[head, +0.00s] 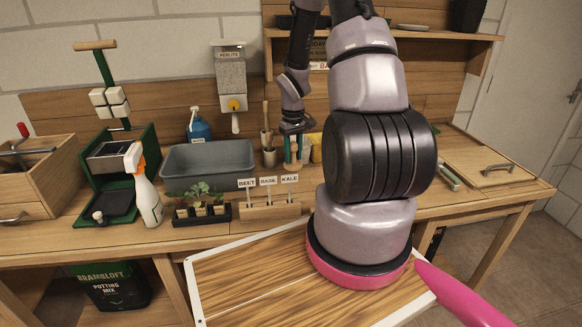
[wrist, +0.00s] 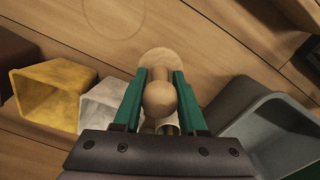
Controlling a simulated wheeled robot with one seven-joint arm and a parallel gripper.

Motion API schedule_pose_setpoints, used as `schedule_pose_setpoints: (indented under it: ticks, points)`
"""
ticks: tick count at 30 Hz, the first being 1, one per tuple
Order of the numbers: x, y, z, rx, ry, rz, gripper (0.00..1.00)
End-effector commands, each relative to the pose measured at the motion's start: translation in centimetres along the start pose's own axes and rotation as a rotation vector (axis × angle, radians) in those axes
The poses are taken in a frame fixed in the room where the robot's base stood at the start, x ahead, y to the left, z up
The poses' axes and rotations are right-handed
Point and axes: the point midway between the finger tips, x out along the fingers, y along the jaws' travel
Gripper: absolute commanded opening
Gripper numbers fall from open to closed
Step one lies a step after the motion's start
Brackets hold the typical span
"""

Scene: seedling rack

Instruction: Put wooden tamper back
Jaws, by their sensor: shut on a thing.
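The wooden tamper shows in the wrist view as a pale round knob (wrist: 160,98) with a wider disc (wrist: 158,60) beyond it. My gripper (wrist: 160,92) is shut on it, a green finger on each side of the knob. In the head view my gripper (head: 296,148) is at the back of the bench, between the tool cup (head: 268,157) and a yellow pot (head: 316,150). A faint circle outline (wrist: 112,14) marks the wood at the top of the wrist view.
A grey tub (head: 208,165) stands left of the tool cup and also shows close on the right in the wrist view (wrist: 268,130). Yellow (wrist: 60,88) and whitish (wrist: 100,103) pots lie close on the left. Seedlings and a label block (head: 270,210) stand in front.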

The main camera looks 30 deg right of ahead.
Motion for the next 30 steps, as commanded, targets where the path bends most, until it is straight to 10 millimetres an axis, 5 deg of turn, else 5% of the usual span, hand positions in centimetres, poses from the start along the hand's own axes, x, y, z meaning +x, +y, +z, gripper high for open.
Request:
schedule_pose_setpoints:
  ticks: [9,20,21,23,30]
  points:
    - [3.9,-0.1,0.0,0.000,-0.002,-0.001,0.00]
    - [4.4,-0.1,0.0,0.000,-0.001,0.000,0.00]
    - [4.5,0.0,0.0,0.000,-0.001,0.000,0.45]
    - [4.4,0.0,0.0,0.000,0.000,0.000,0.68]
    - [4.4,0.0,0.0,0.000,0.000,0.000,0.71]
